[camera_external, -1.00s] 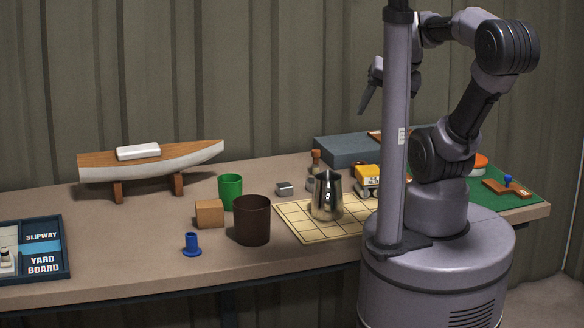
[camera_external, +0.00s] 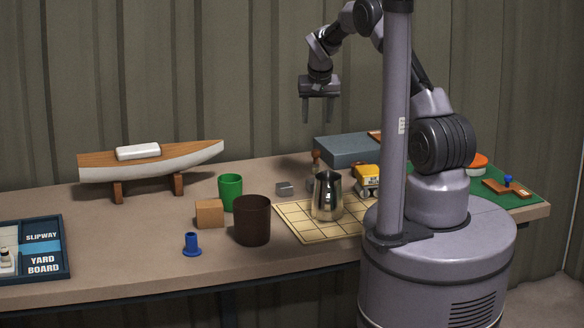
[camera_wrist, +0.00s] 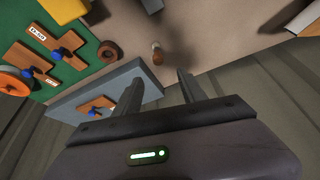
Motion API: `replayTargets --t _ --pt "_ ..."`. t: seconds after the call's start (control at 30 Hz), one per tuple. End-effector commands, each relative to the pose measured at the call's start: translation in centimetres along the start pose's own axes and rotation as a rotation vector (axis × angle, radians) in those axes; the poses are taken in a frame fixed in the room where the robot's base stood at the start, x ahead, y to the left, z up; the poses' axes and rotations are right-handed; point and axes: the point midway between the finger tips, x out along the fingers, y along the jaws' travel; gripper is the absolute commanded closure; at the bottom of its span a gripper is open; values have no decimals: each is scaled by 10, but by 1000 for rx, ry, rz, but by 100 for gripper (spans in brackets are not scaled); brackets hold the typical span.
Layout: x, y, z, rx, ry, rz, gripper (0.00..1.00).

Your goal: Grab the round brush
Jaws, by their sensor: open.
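A small upright item with a brown wooden top (camera_external: 316,160), which looks like the round brush, stands on the bench left of the blue-grey box. Its lower part is partly hidden behind the metal jug. It also shows in the wrist view (camera_wrist: 157,54), just beyond the fingertips and roughly between them in the picture. My gripper (camera_external: 319,114) is open and empty, fingers pointing down, well above the bench and over the brush's area. Both fingers also show in the wrist view (camera_wrist: 159,82).
The blue-grey box (camera_external: 348,150) stands close right of the brush. The metal jug (camera_external: 327,198) and yellow toy truck (camera_external: 367,177) are in front. A small grey block (camera_external: 285,189) lies to the left.

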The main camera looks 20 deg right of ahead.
Motion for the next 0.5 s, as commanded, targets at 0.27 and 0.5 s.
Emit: replayTargets --t 0.27,0.5 --pt "85 1 4 1 -3 1 51" --pt "121 1 3 1 -2 0 51"
